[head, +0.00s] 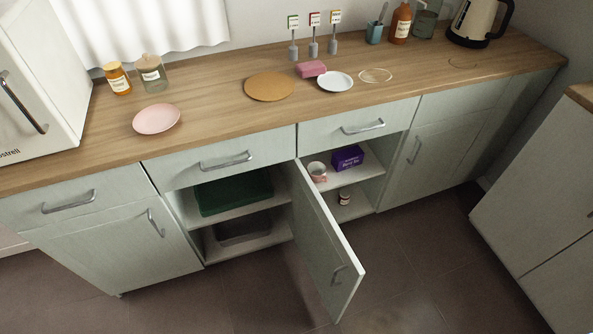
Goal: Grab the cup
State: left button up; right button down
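A small cup (317,170), white with a pinkish lower part, stands on the upper shelf (366,178) of an open lower cabinet. It is just right of the open cabinet door (325,240), near the door's hinged edge. A purple box (347,158) is on the same shelf to its right. Neither of my grippers is in view.
The open door juts out over the floor left of the cup. A green tray (234,192) lies in the open compartment to the left. A small jar (344,197) is on the shelf below. Plates and jars stand on the wooden counter (215,110). The floor in front is clear.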

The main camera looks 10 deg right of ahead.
aim_at(316, 169)
jog(key=i+l+u, duration=0.15)
jog(key=l+u, duration=0.15)
jog(key=l, duration=0.6)
jog(key=l+u, duration=0.25)
jog(key=l, duration=0.6)
